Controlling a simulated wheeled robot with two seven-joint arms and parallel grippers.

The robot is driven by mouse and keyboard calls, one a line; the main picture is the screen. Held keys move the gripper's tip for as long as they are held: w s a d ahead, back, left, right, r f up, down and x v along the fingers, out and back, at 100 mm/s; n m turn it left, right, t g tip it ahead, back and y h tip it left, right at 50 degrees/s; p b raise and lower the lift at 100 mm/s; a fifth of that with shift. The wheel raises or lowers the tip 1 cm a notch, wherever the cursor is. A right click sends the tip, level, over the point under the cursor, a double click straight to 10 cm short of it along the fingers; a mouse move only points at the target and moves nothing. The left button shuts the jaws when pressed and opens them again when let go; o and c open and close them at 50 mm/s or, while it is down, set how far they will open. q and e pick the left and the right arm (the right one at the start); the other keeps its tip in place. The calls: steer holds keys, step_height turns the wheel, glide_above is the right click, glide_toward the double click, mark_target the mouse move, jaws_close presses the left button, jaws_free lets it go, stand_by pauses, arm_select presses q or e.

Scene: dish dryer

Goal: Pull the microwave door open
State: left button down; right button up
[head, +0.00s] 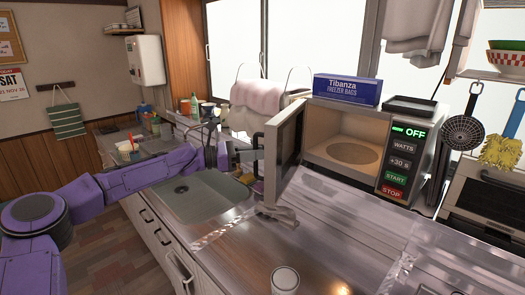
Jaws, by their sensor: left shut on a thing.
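The microwave (398,148) stands on the counter at the right, with its control panel facing me and "OFF" lit. Its door (287,148) is swung open to the left, at a wide angle to the front, and the lit inside with a round plate (352,153) shows. My left gripper (256,154) is at the outer side of the door, shut on the door handle. The fingers are small and partly blurred against the things behind. My right gripper is out of view.
A sink (207,197) lies below my left arm. A blue freezer bag box (347,90) and a dark tray (409,106) sit on top of the microwave. A glass (285,280) stands at the counter's front. The counter before the microwave is mostly clear.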

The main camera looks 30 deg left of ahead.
arm_select(q)
steer(key=w+a+p, duration=0.2)
steer(key=a, duration=0.8)
steer(key=shift+w+r, duration=0.15)
steer(key=shift+w, duration=0.15)
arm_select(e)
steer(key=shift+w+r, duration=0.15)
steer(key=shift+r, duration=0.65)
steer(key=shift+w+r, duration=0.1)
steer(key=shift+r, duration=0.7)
arm_select(q)
steer(key=c, duration=1.5)
jaws_free()
steer(key=o, duration=0.3)
steer(key=shift+w+d, duration=0.15)
steer(key=b+v, duration=0.2)
steer(key=v, duration=0.8)
steer(key=shift+a+b, duration=0.2)
steer(key=shift+b, duration=0.2)
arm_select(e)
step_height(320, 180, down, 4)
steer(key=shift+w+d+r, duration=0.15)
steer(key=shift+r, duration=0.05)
